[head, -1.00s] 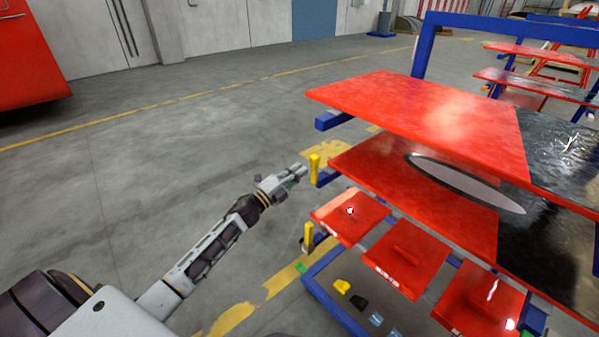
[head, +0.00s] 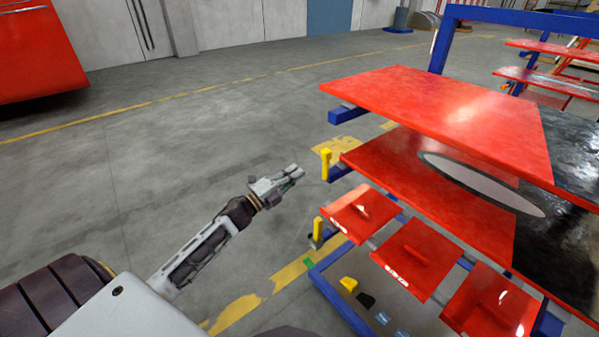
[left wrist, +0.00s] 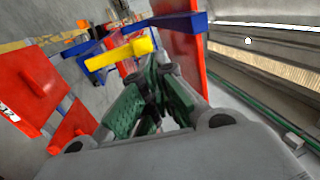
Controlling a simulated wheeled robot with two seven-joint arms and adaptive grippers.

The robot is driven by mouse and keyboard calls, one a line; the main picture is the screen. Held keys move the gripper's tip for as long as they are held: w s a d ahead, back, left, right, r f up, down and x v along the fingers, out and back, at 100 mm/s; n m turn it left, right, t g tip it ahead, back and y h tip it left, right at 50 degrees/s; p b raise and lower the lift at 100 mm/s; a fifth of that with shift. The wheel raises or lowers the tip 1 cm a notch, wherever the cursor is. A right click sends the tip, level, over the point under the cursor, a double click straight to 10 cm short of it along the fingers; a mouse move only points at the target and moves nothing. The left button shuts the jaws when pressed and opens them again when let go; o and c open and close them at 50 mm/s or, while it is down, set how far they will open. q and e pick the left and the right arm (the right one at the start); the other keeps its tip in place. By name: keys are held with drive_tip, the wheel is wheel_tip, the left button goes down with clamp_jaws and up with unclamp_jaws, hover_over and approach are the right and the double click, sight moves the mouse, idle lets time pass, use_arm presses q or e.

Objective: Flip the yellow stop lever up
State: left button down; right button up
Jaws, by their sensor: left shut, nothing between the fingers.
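Two yellow levers stand upright at the left ends of the rack's blue arms in the head view, an upper one (head: 326,164) and a lower one (head: 318,231). My left gripper (head: 297,172) is shut and empty, a little left of the upper lever, with a gap between them in the head view. In the left wrist view a yellow lever (left wrist: 124,50) on a blue bar lies just beyond the fingers (left wrist: 152,85); I cannot tell whether they touch. My right gripper is not in view.
Large red panels (head: 425,105) lie on the blue rack (head: 340,301) to the right. Small red panels (head: 416,258) sit below them. Small yellow and black pieces (head: 349,284) lie lower down. The grey floor (head: 140,165) to the left is clear.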

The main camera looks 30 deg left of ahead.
use_arm(q)
drive_tip(key=shift+s+a, duration=0.3)
drive_tip(key=shift+s, duration=0.4)
drive_tip(key=shift+s+a, duration=0.3)
drive_tip(key=shift+s, duration=0.35)
